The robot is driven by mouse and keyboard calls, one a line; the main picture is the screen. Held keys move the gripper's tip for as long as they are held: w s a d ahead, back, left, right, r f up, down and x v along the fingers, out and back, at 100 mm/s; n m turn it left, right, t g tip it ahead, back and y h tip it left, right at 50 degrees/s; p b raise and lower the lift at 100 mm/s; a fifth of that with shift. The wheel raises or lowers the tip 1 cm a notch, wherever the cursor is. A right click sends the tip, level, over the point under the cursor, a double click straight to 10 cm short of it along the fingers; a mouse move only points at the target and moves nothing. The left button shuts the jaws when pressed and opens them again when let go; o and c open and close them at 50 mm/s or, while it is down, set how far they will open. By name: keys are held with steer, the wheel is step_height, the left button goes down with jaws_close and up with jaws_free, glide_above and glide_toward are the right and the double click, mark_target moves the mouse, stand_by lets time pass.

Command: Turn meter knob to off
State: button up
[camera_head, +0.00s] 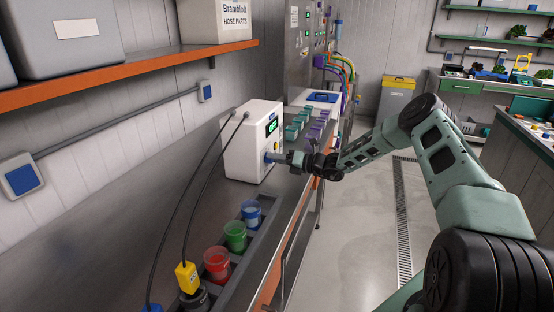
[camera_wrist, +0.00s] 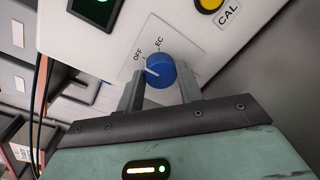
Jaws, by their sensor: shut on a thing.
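The white meter (camera_head: 252,140) stands on the bench against the wall, with a lit green display (camera_head: 272,126) whose characters are small. Its blue knob (camera_wrist: 162,72) shows in the wrist view on the front panel, beside the printed labels OFF and EC. The knob's white pointer line points left in the picture, near the OFF label's side and away from EC. My gripper (camera_head: 279,158) is at the meter's lower front. In the wrist view, my gripper (camera_wrist: 159,85) has one grey finger on each side of the knob, shut on it.
A yellow CAL button (camera_wrist: 208,3) is on the same panel near the knob. Black cables hang in front of the meter's left side. Red, green and blue cups (camera_head: 217,262) stand in a bench-edge rack. Teal and purple items sit behind the meter.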

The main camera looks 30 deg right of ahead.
steer(key=shift+d, duration=0.1)
steer(key=o, duration=1)
steer(key=f+b+v, duration=0.1)
steer(key=b+v, duration=0.2)
steer(key=v, duration=1.4)
steer(key=shift+s+r, duration=0.25)
steer(key=shift+r, duration=0.2)
